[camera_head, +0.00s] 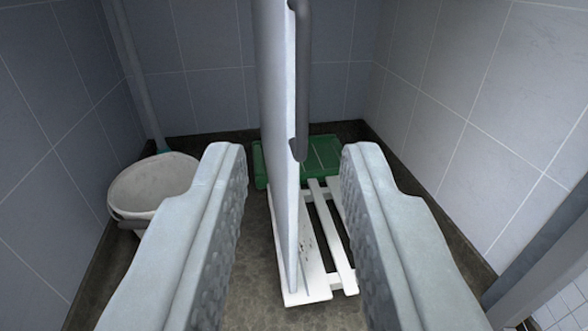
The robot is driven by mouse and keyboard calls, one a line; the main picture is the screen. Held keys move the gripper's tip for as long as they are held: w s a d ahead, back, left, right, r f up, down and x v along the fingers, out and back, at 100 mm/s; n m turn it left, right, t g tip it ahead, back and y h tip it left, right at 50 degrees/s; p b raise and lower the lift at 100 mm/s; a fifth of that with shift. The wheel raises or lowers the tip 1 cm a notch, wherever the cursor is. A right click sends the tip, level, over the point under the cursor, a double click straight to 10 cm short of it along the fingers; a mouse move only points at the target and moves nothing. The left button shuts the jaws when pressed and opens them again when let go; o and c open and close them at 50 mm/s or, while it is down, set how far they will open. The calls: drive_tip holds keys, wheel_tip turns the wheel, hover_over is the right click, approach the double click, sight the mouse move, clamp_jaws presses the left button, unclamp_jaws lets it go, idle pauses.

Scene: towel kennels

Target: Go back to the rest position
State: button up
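My gripper (292,165) is open, its two grey fingers wide apart in the lower half of the view. No object is clasped between them. A tall, thin white panel (277,110) seen nearly edge-on stands upright in the gap between the fingers, with a dark grey bar handle (301,80) on its right side. I cannot tell whether the panel lies between the fingers or beyond them. The rest position itself is not marked in the view.
Tiled walls (465,110) close in both sides.

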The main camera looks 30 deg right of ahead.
wheel_tip(320, 180, up, 31)
drive_tip(key=s+d+t+y, duration=0.1)
drive_tip(key=s+d+y, duration=0.15)
drive_tip(key=y, duration=0.25)
drive_tip(key=s+d+r+n+y, duration=0.2)
drive_tip(key=s+r, duration=0.8)
drive_tip(key=s+d+r+n+y, duration=0.2)
drive_tip(key=s+r, duration=0.7)
drive_tip(key=r, duration=0.2)
drive_tip(key=s+d+r, duration=0.1)
drive_tip(key=s+r, duration=0.1)
drive_tip(key=s, duration=0.7)
drive_tip(key=s+d+r+n, duration=0.1)
drive_tip(key=s+d+r, duration=0.1)
drive_tip(key=s, duration=0.8)
drive_tip(key=shift+r+h, duration=0.4)
drive_tip(key=shift+r, duration=0.35)
